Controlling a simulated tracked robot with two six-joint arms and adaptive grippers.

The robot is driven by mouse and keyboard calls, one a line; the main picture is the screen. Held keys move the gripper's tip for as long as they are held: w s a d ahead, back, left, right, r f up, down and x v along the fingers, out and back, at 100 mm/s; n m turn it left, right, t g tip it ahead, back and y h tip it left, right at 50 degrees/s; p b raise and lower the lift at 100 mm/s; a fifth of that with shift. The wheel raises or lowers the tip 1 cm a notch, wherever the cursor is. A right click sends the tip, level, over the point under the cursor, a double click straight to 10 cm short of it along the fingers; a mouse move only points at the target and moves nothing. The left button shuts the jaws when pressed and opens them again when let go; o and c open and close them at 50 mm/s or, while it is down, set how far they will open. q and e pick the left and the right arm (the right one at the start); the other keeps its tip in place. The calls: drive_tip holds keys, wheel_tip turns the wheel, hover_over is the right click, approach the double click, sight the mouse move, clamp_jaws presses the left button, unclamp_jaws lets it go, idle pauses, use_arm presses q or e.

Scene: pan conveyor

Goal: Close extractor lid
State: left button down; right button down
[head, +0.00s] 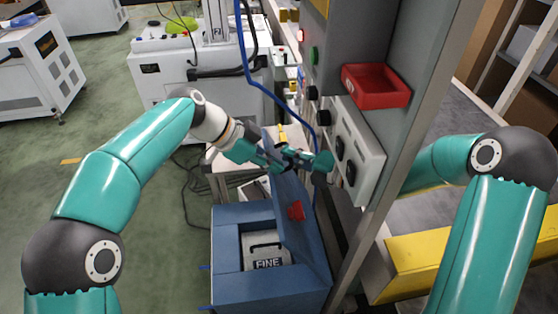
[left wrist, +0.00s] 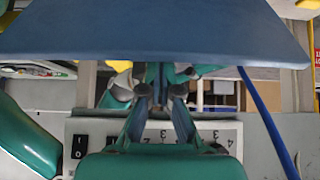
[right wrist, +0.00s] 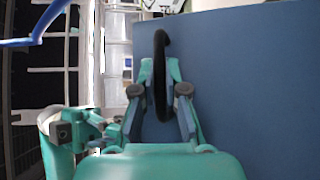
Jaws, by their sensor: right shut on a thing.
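The extractor (head: 228,285) is a blue box with a white unit marked FINE inside it. My right gripper (head: 302,160) is shut on a black handle (right wrist: 161,75) at the lid's upper part; the lid (right wrist: 255,90) fills the right side of the right wrist view. My left gripper (head: 270,157) is close by, on the left near the lid's top.
A grey control panel (head: 358,145) with a red tray (head: 376,86) stands close on the right of the lid. A blue cable (head: 262,88) hangs behind the grippers. A white machine (head: 190,85) stands behind, and green floor is clear on the left.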

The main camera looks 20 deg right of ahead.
drive_tip(key=c, duration=1.4)
unclamp_jaws()
drive_tip(key=shift+d, duration=0.65)
drive_tip(key=shift+o, duration=1)
drive_tip(key=shift+a, duration=0.15)
